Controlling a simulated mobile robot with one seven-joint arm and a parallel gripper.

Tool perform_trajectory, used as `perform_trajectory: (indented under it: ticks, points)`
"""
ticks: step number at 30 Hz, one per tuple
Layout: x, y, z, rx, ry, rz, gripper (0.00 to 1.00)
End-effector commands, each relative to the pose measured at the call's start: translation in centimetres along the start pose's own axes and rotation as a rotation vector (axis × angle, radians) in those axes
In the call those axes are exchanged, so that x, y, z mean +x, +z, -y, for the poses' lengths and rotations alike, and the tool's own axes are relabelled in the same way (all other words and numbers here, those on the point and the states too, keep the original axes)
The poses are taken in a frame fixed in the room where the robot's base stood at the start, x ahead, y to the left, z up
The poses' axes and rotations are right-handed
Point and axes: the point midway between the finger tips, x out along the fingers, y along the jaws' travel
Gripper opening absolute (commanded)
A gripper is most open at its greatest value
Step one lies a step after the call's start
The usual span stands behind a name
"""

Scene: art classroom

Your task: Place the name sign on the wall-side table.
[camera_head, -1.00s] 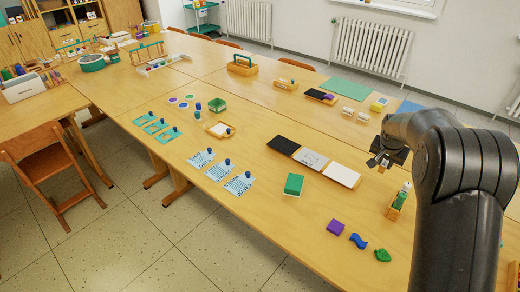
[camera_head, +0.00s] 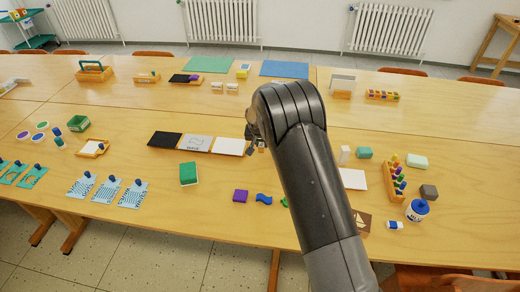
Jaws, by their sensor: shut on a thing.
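My gripper (camera_head: 251,133) is at the end of my raised arm, over the middle of the long table, just right of a white card. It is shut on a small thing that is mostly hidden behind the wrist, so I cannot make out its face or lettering. I cannot pick out the name sign for certain anywhere. The far row of tables (camera_head: 450,112) runs along the wall side below the radiators.
On the far row stand a wooden holder with a pale panel (camera_head: 342,84), a blue mat (camera_head: 285,69), a green mat (camera_head: 209,64) and a tool caddy (camera_head: 93,71). The near row holds a peg rack (camera_head: 396,187) and a glue pot (camera_head: 417,209). Chairs (camera_head: 402,71) line the far edge.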

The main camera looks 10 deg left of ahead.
Motion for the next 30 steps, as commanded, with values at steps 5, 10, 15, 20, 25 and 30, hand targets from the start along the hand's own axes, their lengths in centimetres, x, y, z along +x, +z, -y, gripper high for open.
perform_trajectory:
  ticks: [5, 10, 15, 20, 25, 30]
  points:
    - [2.3, 1.0, 0.0, -0.001, 0.002, 0.003, 0.0]
    - [3.2, 1.3, 0.0, -0.001, 0.0, 0.0, 0.0]
    - [3.2, 1.4, 0.0, -0.001, 0.0, 0.001, 0.0]
    - [3.4, 1.5, 0.0, 0.0, 0.0, 0.001, 0.25]
    - [3.4, 1.5, 0.0, 0.0, 0.0, 0.001, 0.39]
    - [3.4, 1.5, 0.0, 0.0, 0.0, 0.001, 0.43]
